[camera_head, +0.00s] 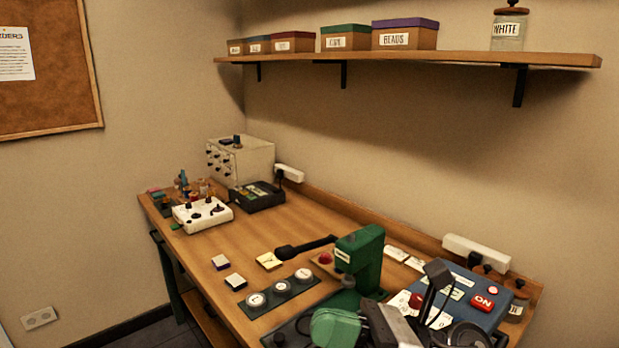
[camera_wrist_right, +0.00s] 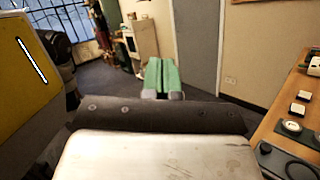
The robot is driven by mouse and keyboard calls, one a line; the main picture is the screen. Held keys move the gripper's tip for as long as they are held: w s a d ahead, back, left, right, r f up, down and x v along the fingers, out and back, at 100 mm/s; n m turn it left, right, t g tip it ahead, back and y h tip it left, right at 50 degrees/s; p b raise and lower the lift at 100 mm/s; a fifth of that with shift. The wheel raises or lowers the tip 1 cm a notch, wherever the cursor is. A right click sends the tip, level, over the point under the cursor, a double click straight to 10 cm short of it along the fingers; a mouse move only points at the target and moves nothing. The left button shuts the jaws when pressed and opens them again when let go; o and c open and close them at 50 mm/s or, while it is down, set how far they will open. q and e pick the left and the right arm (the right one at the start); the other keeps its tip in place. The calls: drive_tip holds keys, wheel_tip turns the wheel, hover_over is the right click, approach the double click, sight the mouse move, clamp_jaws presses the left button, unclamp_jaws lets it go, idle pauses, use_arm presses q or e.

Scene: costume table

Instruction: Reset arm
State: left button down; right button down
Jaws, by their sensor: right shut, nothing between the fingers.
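My right gripper (camera_head: 335,328) shows at the bottom of the head view, with green fingers and a dark body, in front of the table's near end. In the right wrist view its green fingers (camera_wrist_right: 161,76) lie side by side, shut, with nothing held between them. It points away from the wall shelf, towards open floor, and the table lies to its right in that view. In the head view it overlaps the near part of the table, so whether it touches anything there cannot be told. My left gripper is not in view.
The wooden table (camera_head: 252,322) carries a green press (camera_head: 360,262) with a black handle, a blue box with a red ON button (camera_head: 482,302), three round dials on a dark strip (camera_head: 280,291) and a white control box (camera_head: 203,215). A shelf (camera_head: 420,57) hangs above. Floor (camera_wrist_right: 205,83) is clear ahead.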

drive_tip(key=w+d+f+m+t+h, duration=0.35)
drive_tip(key=m+t+h, duration=0.25)
drive_tip(key=m+t, duration=0.65)
drive_tip(key=w+d+f+m+t+h, duration=0.3)
drive_tip(key=d+m+t+h, duration=0.3)
drive_tip(key=m, duration=1.2)
drive_tip(key=s+d+f+m+g+h, duration=0.2)
drive_tip(key=d+f+m+g+h, duration=0.15)
drive_tip(key=f+m, duration=0.3)
drive_tip(key=s+d+f+m+g+h, duration=0.25)
drive_tip(key=f+m+h, duration=0.25)
drive_tip(key=f, duration=0.3)
drive_tip(key=s+d+f+m+g, duration=0.1)
drive_tip(key=s+f+m+g, duration=0.2)
drive_tip(key=s+f+g, duration=0.4)
drive_tip(key=s+d+f+m+g, duration=0.25)
drive_tip(key=s+f+m, duration=0.2)
drive_tip(key=s, duration=0.55)
wheel_tip(320, 180, down, 27)
drive_tip(key=n+g, duration=0.1)
drive_tip(key=g, duration=0.1)
drive_tip(key=s+d+f, duration=0.2)
drive_tip(key=s+f, duration=1.4)
drive_tip(key=shift+s+g+h, duration=0.4)
drive_tip(key=shift+h, duration=0.05)
